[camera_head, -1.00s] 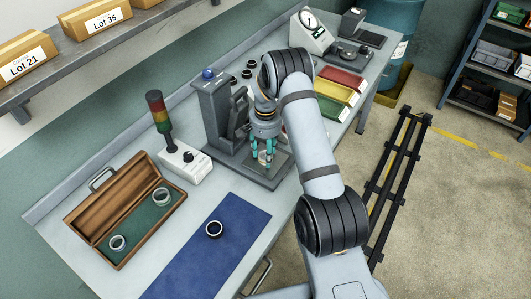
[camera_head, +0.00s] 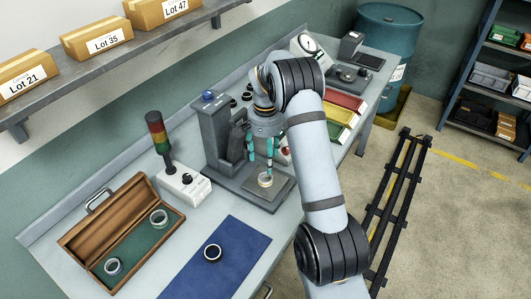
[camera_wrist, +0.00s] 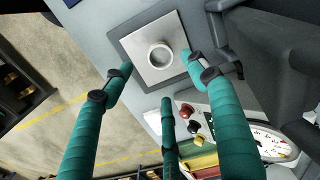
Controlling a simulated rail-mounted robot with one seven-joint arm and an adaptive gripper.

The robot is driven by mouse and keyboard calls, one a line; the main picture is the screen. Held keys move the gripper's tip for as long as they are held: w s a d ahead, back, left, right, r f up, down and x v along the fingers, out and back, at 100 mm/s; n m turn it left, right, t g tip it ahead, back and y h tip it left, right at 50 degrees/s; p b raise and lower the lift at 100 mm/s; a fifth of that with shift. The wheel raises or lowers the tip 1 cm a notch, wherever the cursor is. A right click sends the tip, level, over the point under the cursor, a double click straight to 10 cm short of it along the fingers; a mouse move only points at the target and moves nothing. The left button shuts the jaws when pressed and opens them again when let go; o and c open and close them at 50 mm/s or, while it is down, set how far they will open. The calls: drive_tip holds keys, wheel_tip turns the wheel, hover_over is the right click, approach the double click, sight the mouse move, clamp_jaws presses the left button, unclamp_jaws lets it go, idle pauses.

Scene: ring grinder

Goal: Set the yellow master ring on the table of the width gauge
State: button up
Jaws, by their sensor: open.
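A pale ring (camera_head: 265,180) lies flat on the square light plate (camera_head: 284,188) of a grey column stand (camera_head: 214,130), apparently the width gauge. No yellow shows clearly on the ring. In the wrist view the ring (camera_wrist: 160,55) sits near the middle of the plate (camera_wrist: 145,37), with its bore visible. My gripper (camera_head: 261,163) is open, with teal fingers above the plate and behind the ring. In the wrist view its fingertips (camera_wrist: 160,76) are spread apart, with nothing between them and a gap to the ring.
An open wooden case (camera_head: 75,242) with two silvery rings stands at left. A dark ring (camera_head: 212,253) lies on a blue mat (camera_head: 235,245). A signal lamp (camera_head: 158,132) stands close left of the gauge. Red, yellow and green trays (camera_head: 346,101) and a dial instrument (camera_head: 308,45) are beyond.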

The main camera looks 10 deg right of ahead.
sight(265, 175)
drive_tip(key=shift+r, duration=1.65)
wheel_tip(265, 175, down, 12)
drive_tip(key=shift+f+p, duration=0.2)
drive_tip(key=shift+p, duration=0.9)
wheel_tip(265, 175, up, 2)
drive_tip(key=shift+w+b, duration=0.15)
drive_tip(key=shift+b, duration=0.35)
drive_tip(key=shift+r, duration=0.65)
